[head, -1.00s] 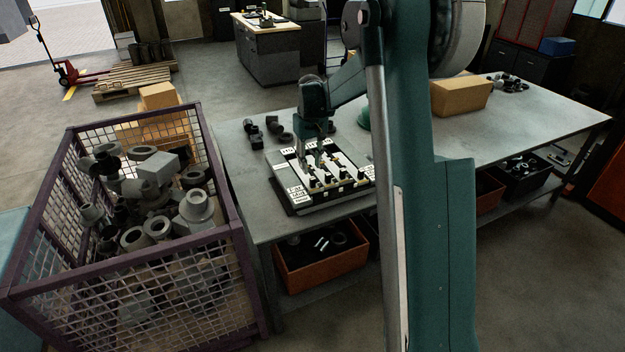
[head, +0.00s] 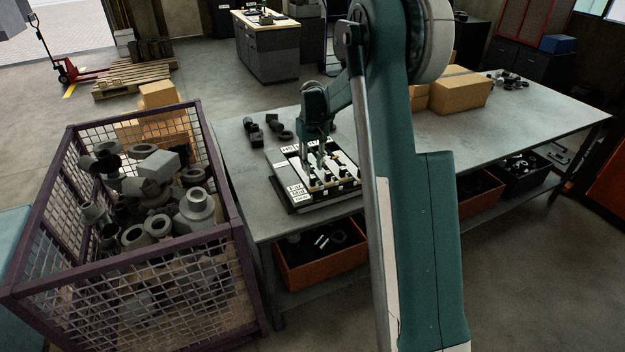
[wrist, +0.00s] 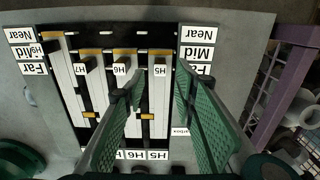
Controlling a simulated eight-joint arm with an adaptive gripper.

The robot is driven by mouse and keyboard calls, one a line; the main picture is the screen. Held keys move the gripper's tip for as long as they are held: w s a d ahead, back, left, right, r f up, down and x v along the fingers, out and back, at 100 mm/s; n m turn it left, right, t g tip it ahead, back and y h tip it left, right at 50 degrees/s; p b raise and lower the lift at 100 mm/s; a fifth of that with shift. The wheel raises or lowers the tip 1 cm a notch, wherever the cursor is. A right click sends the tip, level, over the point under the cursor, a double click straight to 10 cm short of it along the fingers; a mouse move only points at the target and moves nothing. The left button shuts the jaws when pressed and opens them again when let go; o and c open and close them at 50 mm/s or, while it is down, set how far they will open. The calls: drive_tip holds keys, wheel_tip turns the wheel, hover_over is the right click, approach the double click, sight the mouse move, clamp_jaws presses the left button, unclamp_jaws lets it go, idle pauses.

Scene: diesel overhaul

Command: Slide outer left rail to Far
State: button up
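A slider panel (head: 298,193) with white rails and black handles lies on the grey workbench. In the wrist view the panel (wrist: 68,137) shows parallel rails and handles marked H5 (wrist: 160,70), H6 (wrist: 120,68) and H7 (wrist: 84,65). Near, Mid and Far labels stand on both sides. I cannot tell which rail is the outer left one. My gripper (wrist: 160,82) is open, its green fingers apart around the H5 handle's area; contact is unclear. My gripper (head: 318,158) also shows over the panel in the head view.
A purple mesh crate (head: 232,200) full of grey parts stands left of the workbench (head: 245,215). Dark fittings (head: 270,126) lie behind the panel. Cardboard boxes (head: 460,92) sit on the right. Orange bins (head: 325,265) are below. The bench's right part is largely clear.

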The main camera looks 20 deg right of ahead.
sight(312, 176)
drive_tip(key=shift+f, duration=3.55)
drive_tip(key=shift+c, duration=0.5)
clamp_jaws()
